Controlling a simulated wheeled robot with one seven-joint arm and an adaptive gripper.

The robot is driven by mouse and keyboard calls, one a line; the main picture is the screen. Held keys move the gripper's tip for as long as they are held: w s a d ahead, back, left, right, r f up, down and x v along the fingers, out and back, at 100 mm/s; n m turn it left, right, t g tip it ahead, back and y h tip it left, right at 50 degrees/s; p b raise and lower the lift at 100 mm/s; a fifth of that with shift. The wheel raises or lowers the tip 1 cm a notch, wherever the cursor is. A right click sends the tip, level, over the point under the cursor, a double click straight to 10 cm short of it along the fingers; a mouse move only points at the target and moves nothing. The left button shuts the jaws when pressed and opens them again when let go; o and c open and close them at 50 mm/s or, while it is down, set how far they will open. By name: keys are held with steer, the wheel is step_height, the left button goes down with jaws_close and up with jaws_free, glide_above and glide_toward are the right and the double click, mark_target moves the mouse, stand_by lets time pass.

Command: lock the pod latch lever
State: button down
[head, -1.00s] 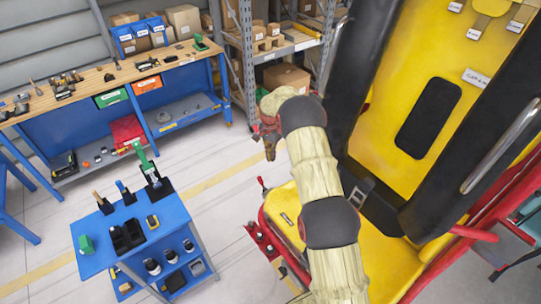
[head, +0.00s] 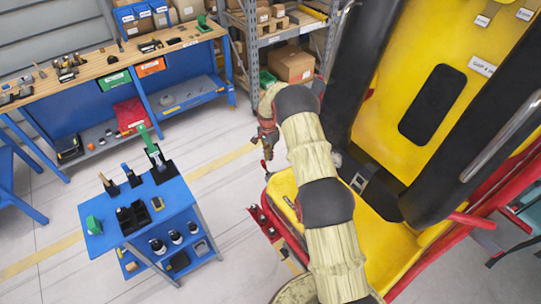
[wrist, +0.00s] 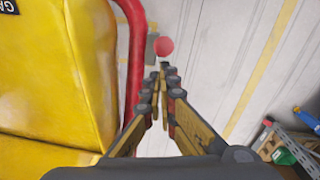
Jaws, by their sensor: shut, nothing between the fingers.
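The pod (head: 385,225) is a yellow seat with black padded sides and a red frame, on the right in the head view. Its latch lever (head: 265,167) is small with a red tip, at the pod's left front edge. In the wrist view the lever's round red knob (wrist: 163,46) shows just beyond my fingertips, beside a small grey part (wrist: 150,47). My gripper (head: 267,155) is shut and empty, pointing down close to the lever. In the wrist view my gripper (wrist: 161,70) has its fingertips together. I cannot tell whether it touches the knob.
A blue cart (head: 150,222) with tools stands at left. A blue workbench (head: 100,105) and a shelf rack (head: 280,35) stand behind. A red frame tube (wrist: 135,60) runs left of my fingers. Bare floor (head: 220,215) lies between cart and pod.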

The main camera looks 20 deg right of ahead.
steer(key=shift+a+h+b, duration=0.4)
steer(key=shift+b, duration=0.15)
